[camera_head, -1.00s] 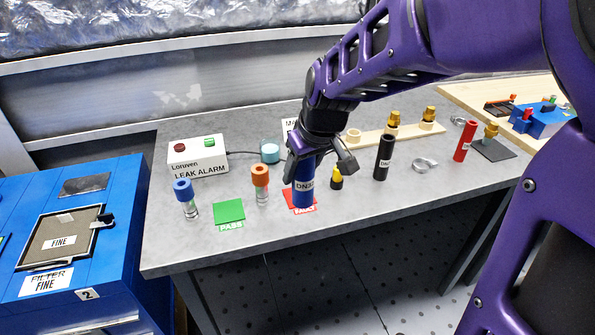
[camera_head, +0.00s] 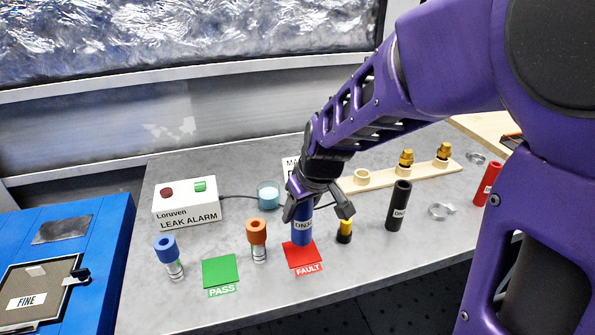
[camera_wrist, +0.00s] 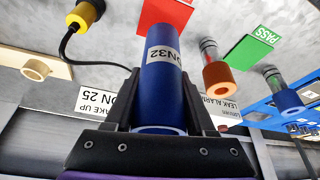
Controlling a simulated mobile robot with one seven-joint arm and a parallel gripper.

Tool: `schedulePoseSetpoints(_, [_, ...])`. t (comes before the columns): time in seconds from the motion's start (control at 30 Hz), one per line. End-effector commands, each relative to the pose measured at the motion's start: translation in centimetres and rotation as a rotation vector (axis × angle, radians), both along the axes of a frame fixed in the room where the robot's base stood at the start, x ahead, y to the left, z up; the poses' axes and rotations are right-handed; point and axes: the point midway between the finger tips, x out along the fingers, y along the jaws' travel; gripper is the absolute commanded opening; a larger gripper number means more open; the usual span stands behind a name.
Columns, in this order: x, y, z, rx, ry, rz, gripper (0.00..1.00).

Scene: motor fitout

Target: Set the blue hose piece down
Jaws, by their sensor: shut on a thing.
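The blue hose piece (camera_head: 302,228), a dark blue tube with a white DN32 label, is upright in my gripper (camera_head: 318,206). Its lower end shows at the back part of the red FAULT card (camera_head: 305,257); I cannot tell whether it touches. In the wrist view the blue hose piece (camera_wrist: 163,90) lies between both fingers of my gripper (camera_wrist: 162,100), its open near end facing the camera. My gripper is shut on it.
The orange-topped fitting (camera_head: 257,240) and green PASS card (camera_head: 220,271) are left. The leak alarm box (camera_head: 187,204) is behind left. Grey bench (camera_head: 375,258) is clear in front.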

Motion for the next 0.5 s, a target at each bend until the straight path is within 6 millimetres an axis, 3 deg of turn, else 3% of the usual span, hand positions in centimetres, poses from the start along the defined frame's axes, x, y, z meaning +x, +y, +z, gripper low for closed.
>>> schedulePoseSetpoints(0.33, [0.0,0.0,-3.9,0.0,0.002,0.0,0.0])
schedulePoseSetpoints(0.5, [0.0,0.0,-4.1,0.0,-0.002,0.0,0.0])
